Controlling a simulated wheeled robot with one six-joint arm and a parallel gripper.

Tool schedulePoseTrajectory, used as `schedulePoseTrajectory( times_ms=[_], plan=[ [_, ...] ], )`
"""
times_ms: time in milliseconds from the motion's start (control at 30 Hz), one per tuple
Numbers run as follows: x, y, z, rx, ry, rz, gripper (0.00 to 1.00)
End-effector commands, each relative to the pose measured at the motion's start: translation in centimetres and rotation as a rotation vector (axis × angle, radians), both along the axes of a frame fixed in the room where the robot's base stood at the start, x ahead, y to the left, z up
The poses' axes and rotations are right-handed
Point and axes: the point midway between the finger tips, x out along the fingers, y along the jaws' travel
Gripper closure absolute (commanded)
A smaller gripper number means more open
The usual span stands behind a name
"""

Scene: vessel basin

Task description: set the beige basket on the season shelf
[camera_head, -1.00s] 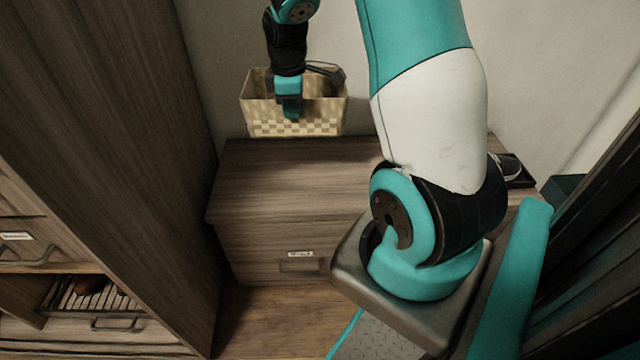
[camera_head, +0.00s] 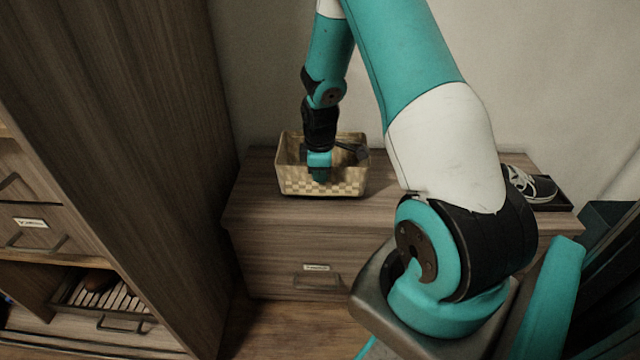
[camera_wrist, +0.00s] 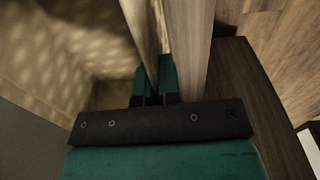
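The beige basket (camera_head: 345,186), woven with a checkered band, is upright at the cabinet's top, toward its left end. Its base appears at or just above the surface; I cannot tell whether it touches. My gripper (camera_head: 319,174) is at the basket's near wall. In the wrist view, the gripper's fingers (camera_wrist: 154,88) are on either side of the basket wall (camera_wrist: 147,40), shut on it. The low wooden cabinet (camera_head: 255,205) has a drawer with a small label (camera_head: 316,267) too small to read; I cannot confirm it is the season shelf.
A tall wooden cabinet (camera_head: 165,130) stands close on the left, with drawers and a slatted tray (camera_head: 105,296). A dark shoe (camera_head: 532,184) sits on a tray at the low cabinet's right end. My arm hides part of the top.

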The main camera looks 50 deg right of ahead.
Motion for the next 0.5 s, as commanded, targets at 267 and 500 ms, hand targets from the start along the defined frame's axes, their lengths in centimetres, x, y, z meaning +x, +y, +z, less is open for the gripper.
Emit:
schedulePoseTrajectory(
  times_ms=[267, 500],
  plan=[
    [0.0, 0.0, -2.7, 0.001, 0.001, 0.000, 1.00],
    [0.0, 0.0, -3.0, 0.000, 0.001, 0.000, 1.00]
  ],
)
